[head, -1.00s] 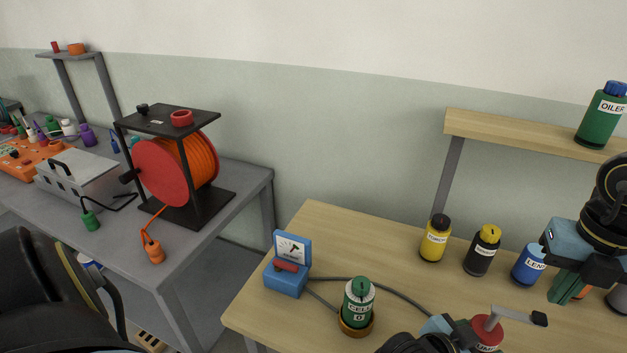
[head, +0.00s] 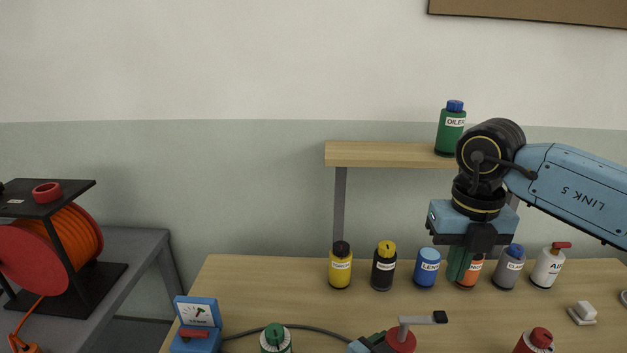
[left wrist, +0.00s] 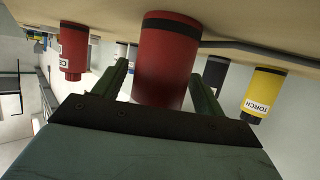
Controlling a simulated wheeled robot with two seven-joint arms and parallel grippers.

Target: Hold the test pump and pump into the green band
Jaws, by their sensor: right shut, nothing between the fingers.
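The red test pump (head: 400,341) stands at the bottom of the head view, with a grey lever and black grip (head: 440,317) on top. In the left wrist view it is a red cylinder (left wrist: 165,60). My right gripper (head: 461,270) is shut and empty, pointing down, above and right of the lever. The blue gauge box (head: 198,313) is at the lower left; its needle and band are too small to read. The green cell (head: 276,340) is partly cut off.
A row of bottles, with yellow (head: 341,268), black (head: 384,268) and blue (head: 427,270) ones, stands behind the pump. A red container (head: 535,342) is to its right. A shelf (head: 385,155) carries a green oiler (head: 450,130). A cable reel (head: 55,250) stands far left.

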